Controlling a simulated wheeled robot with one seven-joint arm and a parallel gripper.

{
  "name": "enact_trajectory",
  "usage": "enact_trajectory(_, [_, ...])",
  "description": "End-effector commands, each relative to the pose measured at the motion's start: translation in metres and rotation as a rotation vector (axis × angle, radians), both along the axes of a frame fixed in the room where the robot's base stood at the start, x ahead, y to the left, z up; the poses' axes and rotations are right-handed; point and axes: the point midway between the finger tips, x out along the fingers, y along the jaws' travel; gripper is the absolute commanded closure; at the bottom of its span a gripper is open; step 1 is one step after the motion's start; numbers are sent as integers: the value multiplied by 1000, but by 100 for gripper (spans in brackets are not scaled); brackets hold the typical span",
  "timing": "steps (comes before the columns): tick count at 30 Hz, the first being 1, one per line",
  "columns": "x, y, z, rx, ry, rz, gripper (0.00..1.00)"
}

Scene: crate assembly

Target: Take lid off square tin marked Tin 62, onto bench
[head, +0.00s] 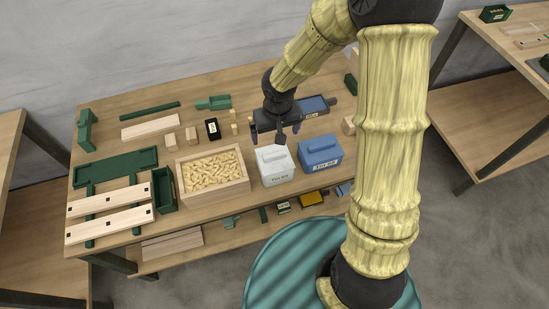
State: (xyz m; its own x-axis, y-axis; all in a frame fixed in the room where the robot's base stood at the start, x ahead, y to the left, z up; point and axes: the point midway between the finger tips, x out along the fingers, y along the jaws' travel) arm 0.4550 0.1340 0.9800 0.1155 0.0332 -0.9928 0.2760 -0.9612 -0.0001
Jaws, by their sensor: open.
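Two square tins with handled lids stand side by side near the front edge of the bench (115,112). One is a white tin (277,177), the other a blue tin (322,160). Both carry a front label starting with "Tin", but the numbers are too small to read surely. The white lid (272,153) and the blue lid (318,145) are both on their tins. My gripper (275,134) is open and points down, over or just behind the white tin. It appears empty, and its height above the lid is hard to judge.
A wooden crate (183,187) full of packing curls stands left of the white tin. Green parts and pale wooden slats (108,200) lie farther left. A dark tray (328,105) lies behind the tins. Some bare bench shows between the loose parts at the back.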

Motion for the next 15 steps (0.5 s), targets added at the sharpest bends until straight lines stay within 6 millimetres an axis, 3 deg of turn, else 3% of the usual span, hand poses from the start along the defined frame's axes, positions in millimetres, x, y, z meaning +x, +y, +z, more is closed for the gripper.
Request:
enact_trajectory(9, [5, 2, -59, -1, 4, 3, 3])
enact_trajectory(15, [8, 3, -78, 0, 1, 1, 3])
